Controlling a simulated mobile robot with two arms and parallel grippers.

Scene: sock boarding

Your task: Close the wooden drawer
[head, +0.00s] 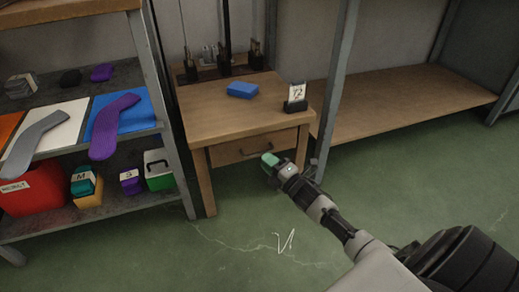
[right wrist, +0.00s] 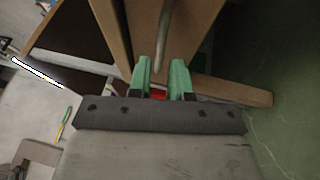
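The wooden drawer (head: 228,153) is in the front of a wooden table, with a thin bar handle (head: 243,150) across it. Its front looks close to flush with the table frame; I cannot tell if a small gap is left. My right gripper (head: 269,160) is just in front of the drawer's right part. Contact with the drawer cannot be told. My left gripper is not in view.
On the tabletop (head: 215,115) are a blue block (head: 242,90) and a small card holder (head: 296,98). A metal shelf at left holds socks on boards, a red bin (head: 38,190) and small boxes. A low wooden shelf (head: 400,100) stands right. Green floor is clear in front.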

